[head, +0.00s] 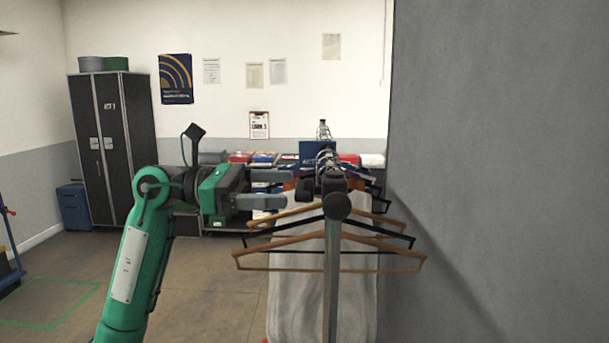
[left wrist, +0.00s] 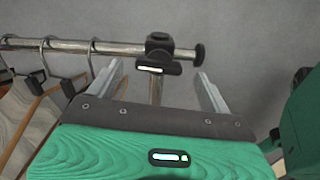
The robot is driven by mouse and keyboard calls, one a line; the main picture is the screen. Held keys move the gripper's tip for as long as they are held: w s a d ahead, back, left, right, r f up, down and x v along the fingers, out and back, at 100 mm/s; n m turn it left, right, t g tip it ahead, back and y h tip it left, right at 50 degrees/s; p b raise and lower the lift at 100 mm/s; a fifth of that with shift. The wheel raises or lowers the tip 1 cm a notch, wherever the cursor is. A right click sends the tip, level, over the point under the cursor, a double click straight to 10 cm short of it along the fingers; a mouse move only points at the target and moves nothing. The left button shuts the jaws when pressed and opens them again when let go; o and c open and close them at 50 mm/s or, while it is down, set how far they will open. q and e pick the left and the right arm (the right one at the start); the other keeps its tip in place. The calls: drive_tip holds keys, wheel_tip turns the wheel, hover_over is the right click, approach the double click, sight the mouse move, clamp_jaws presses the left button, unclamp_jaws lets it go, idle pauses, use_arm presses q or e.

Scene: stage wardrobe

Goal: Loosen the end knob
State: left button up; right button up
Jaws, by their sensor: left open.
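A clothes rail (left wrist: 100,47) ends in a round black cap (left wrist: 199,53), which faces me in the head view (head: 337,206). Just before the cap, a black clamp (left wrist: 158,43) joins the rail to the upright post (left wrist: 155,92). A black bar-shaped knob (left wrist: 145,66) sticks out from the clamp; in the head view it shows left of the rail end (head: 306,188). My left gripper (head: 283,188) is open and empty, pointing right at the knob. In the left wrist view its fingers (left wrist: 158,74) stand on either side of the knob, apart from it.
Several wooden and black hangers (head: 270,267) hang from the rail, with a pale garment (head: 296,300) behind the post. A grey wall (head: 500,150) stands close on the right. A dark cabinet (head: 110,140) and a loaded shelf are at the back.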

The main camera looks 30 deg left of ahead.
sight(298, 185)
use_arm(q)
drive_tip(key=p+x, duration=0.1)
drive_tip(key=x, duration=0.3)
drive_tip(key=shift+w+r, duration=0.1)
drive_tip(key=shift+w+d+p, duration=0.25)
drive_tip(key=shift+d+p, duration=0.05)
drive_tip(key=shift+d, duration=0.2)
